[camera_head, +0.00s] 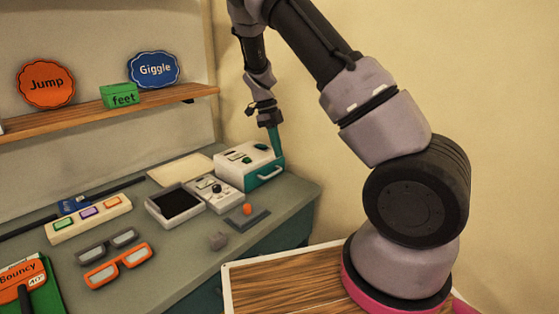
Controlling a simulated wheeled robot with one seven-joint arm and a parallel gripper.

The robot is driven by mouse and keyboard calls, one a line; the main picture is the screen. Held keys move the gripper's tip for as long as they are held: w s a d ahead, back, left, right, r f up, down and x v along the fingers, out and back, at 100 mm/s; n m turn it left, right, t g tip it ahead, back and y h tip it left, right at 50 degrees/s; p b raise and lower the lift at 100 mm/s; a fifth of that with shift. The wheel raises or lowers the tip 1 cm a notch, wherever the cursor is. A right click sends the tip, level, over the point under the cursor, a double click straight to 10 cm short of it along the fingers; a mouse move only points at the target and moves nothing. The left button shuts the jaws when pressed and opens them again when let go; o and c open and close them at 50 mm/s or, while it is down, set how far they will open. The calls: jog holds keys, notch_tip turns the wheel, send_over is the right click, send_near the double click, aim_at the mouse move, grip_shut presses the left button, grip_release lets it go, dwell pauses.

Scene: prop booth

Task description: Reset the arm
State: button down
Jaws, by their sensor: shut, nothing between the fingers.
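My arm rises from its base at the right, arches over the top of the picture and hangs down behind the counter's right end. My gripper (277,151) points downward with its teal fingers together, empty. Its tips are at the back right corner of a white and teal box (250,168) with a handle and small green parts on top. From this view I cannot tell whether the tips touch the box or stand behind it.
The grey-green counter (170,262) holds a grey control panel (216,190), a black-screened tray (175,204), a joystick (247,210), orange glasses (118,265), grey glasses (107,244) and a button strip (89,217). A wooden shelf (110,111) carries word signs.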

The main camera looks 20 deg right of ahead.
jog(key=s+d+r+n+t+y, duration=0.1)
jog(key=s+r+n+t+y, duration=0.1)
jog(key=s+r+n, duration=0.6)
jog(key=s+d+r+n+t+y, duration=0.2)
jog(key=r+n+y, duration=0.15)
jog(key=r, duration=0.95)
jog(key=s+r+n+t+h, duration=0.1)
jog(key=s+r+n+t, duration=0.5)
jog(key=s+n, duration=0.7)
jog(key=v, duration=0.3)
jog(key=shift+s, duration=0.4)
